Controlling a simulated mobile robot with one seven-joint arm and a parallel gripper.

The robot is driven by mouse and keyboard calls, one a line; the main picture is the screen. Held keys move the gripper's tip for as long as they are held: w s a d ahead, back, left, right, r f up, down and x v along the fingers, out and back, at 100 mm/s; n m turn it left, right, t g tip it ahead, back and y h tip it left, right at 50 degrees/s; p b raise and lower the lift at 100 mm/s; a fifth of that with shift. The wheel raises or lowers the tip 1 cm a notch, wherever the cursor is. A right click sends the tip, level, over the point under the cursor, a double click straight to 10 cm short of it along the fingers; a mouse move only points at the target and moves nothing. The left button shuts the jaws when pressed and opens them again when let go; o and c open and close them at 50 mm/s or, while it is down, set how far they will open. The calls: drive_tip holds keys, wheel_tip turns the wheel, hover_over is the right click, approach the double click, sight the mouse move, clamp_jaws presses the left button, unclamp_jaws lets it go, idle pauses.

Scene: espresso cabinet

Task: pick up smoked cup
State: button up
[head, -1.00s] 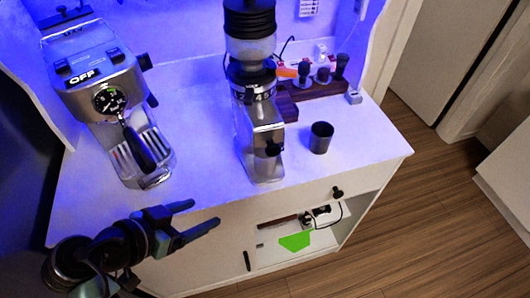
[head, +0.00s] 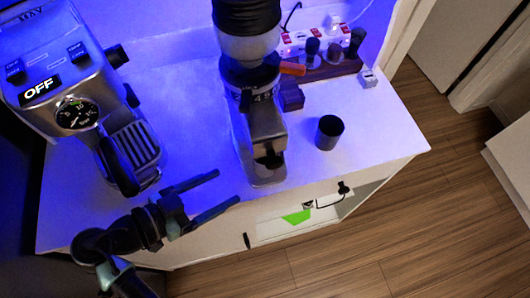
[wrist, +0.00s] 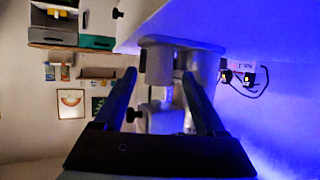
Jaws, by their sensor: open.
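The smoked cup (head: 329,132) is a small dark cup standing upright on the white cabinet top, right of the coffee grinder and near the front right part of the counter. My gripper (head: 228,187) is in the lower left of the head view, its two dark fingers spread and empty, pointing right. It is well left of the cup, around the counter's front edge, with the grinder's base between them in the picture. In the wrist view my open fingers (wrist: 160,73) have nothing between their tips. I cannot make out the cup there.
The coffee grinder (head: 262,130) stands left of the cup. An espresso machine (head: 75,100) is at the left. A dark wooden tool stand (head: 325,69) and a power strip (head: 310,37) are behind the cup. The counter right of the cup is clear.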

sight(255, 166)
drive_tip(key=w+d, duration=0.1)
drive_tip(key=d, duration=0.1)
drive_tip(key=w+d+p, duration=0.1)
drive_tip(key=w, duration=0.1)
drive_tip(key=shift+w+d, duration=0.2)
drive_tip(key=shift+d, duration=0.2)
drive_tip(key=p+x, duration=0.1)
drive_tip(key=x, duration=0.4)
drive_tip(key=shift+w+d+r, duration=0.1)
drive_tip(key=shift+d+r, duration=0.05)
drive_tip(key=shift+r, duration=0.05)
drive_tip(key=shift+w+d+f, duration=0.25)
drive_tip(key=c, duration=1)
drive_tip(key=shift+r, duration=0.1)
drive_tip(key=shift+c, duration=0.2)
